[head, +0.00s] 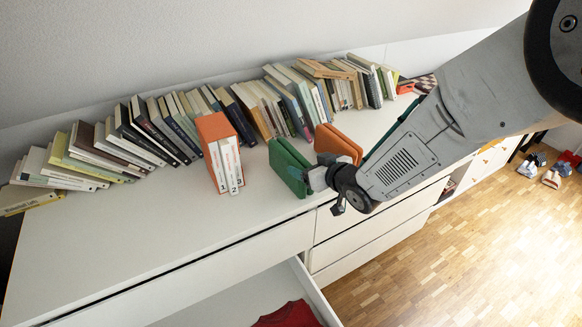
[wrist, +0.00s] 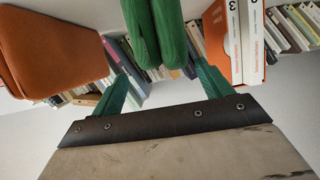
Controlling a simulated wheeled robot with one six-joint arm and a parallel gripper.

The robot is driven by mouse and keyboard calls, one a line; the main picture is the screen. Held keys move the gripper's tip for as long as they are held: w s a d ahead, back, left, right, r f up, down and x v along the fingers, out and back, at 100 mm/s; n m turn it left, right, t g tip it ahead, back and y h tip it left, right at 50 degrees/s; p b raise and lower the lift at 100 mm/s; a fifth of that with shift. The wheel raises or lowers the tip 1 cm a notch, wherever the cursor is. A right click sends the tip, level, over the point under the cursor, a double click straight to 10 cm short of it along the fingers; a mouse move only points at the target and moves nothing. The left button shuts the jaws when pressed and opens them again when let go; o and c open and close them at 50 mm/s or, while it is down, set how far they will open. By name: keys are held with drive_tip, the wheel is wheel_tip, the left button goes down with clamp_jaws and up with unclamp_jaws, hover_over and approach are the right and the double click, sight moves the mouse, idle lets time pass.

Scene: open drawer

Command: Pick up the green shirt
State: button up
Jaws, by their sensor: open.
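The green shirt (head: 288,166) is a folded, upright block on the white dresser top, just right of the orange box file. My gripper (head: 317,178) is at the shirt's right, front edge. In the wrist view my gripper (wrist: 158,62) is open, with one finger on each side of the folded green shirt (wrist: 158,30). There is a visible gap on the left side; contact on the right side is hard to tell. The arm hides some of the dresser top behind the gripper.
A folded orange item (head: 338,143) stands right behind the green shirt; it also shows in the wrist view (wrist: 50,45). An orange box file (head: 213,135) stands at left. Books (head: 150,130) line the wall. An open drawer (head: 220,308) below holds red cloth (head: 288,316).

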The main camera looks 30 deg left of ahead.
sight(303, 164)
drive_tip(key=x, duration=0.5)
drive_tip(key=shift+s+a+f, duration=0.1)
drive_tip(key=shift+s+f, duration=0.15)
drive_tip(key=c, duration=1.1)
drive_tip(key=shift+c, duration=0.2)
drive_tip(key=shift+r, duration=0.15)
